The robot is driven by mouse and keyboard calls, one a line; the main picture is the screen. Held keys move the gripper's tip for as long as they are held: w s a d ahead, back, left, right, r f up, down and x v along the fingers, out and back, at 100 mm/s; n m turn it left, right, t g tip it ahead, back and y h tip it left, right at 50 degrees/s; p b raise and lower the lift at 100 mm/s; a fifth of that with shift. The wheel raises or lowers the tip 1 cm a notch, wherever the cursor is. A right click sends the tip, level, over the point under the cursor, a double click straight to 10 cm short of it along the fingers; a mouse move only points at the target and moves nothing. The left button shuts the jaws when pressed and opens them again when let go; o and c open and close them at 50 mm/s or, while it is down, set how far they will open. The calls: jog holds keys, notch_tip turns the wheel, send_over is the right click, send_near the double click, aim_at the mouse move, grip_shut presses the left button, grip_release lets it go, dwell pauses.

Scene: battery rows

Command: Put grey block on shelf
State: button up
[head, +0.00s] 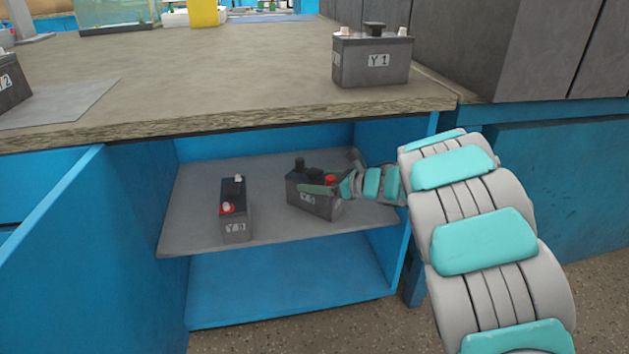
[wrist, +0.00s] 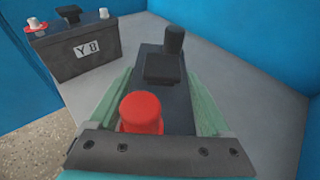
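A dark grey battery-like block (head: 312,203) with a red cap and a black post is on the grey shelf (head: 190,215) inside the blue cabinet, toward its right side. Its label is partly covered and unreadable. My gripper (head: 318,189) reaches in from the right with its green fingers around this block. In the wrist view the block (wrist: 163,95) lies between the two fingers (wrist: 160,80), which look pressed to its sides. It appears at shelf level; the wrist view hides its underside.
Another grey block labelled Y 8 (wrist: 85,50) stands on the shelf to the left; the head view shows it too (head: 235,215). Block Y 1 (head: 372,62) stands on the worktop (head: 215,75) above. An open blue door (head: 60,250) is at left. The lower compartment (head: 285,285) is empty.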

jog(key=shift+o, duration=1.3)
jog(key=shift+r, duration=0.1)
jog(key=v, duration=1.2)
jog(key=shift+p, duration=0.4)
